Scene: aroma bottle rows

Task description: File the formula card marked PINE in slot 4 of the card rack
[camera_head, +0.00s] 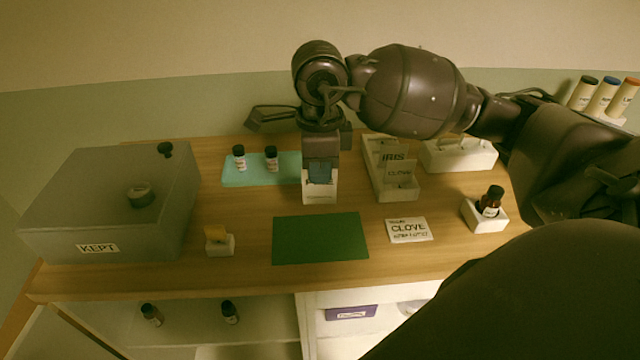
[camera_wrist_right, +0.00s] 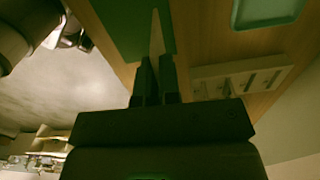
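The right fingers (camera_wrist_right: 157,75) are close together on a thin card (camera_wrist_right: 157,38), seen edge-on. The card looks outside the slots. A white card tray (camera_head: 398,193) holds cards reading IRIS and what looks like CLOVE. My left gripper is not in view.
A CLOVE card (camera_head: 408,230) lies beside the green mat (camera_head: 320,238). A teal tray (camera_head: 238,180) with two bottles stands left of the rack. A grey KEPT box (camera_head: 100,205) fills the left. A bottle in a white holder (camera_head: 484,216) stands right.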

